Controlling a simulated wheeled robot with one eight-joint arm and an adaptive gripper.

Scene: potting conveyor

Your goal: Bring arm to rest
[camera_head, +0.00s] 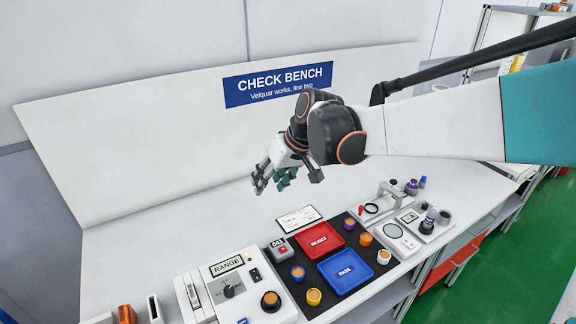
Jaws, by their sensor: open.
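My gripper (271,180) is open and empty. It hangs above the white check bench (150,226), toward its back, left of the picture's middle. My arm reaches in from the right edge, over the right part of the bench. Beneath and right of the gripper, a dark mat holds a red tray marked REJECT (319,241) and a blue tray marked PASS (344,271). The gripper is apart from both trays.
A RANGE box (227,267) with a knob is at front left. A magnifier stand (393,193) and small instruments are at right. The sloped back panel (130,140) stands behind the gripper.

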